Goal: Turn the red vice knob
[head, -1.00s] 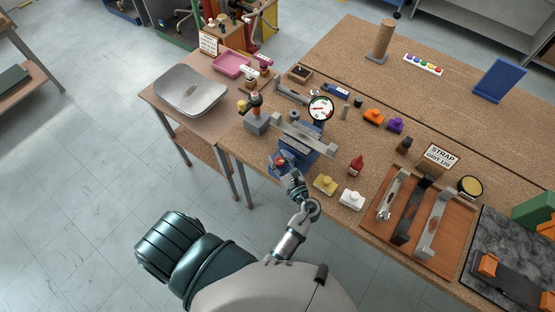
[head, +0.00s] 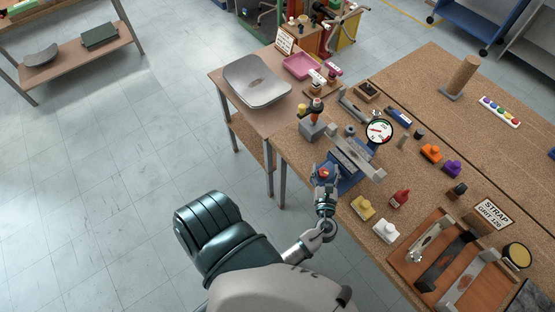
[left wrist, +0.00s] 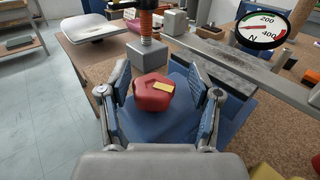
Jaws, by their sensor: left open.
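The red vice knob (left wrist: 153,92) has a yellow mark on its face and sits on the blue vice (left wrist: 180,122) at the near table edge. In the head view the knob (head: 324,173) shows at the front of the vice (head: 352,178). My left gripper (left wrist: 158,88) is open, with one finger on each side of the knob. A gap shows beside each finger, so it does not look gripped. In the head view the left gripper (head: 325,183) is at the knob. My right gripper is not in view.
A round dial gauge (head: 379,131) stands behind the vice. A grey block with an orange-ribbed post (head: 312,125) is left of it. Yellow (head: 363,208), white (head: 386,231) and red (head: 400,198) items stand to its right. Open floor lies left.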

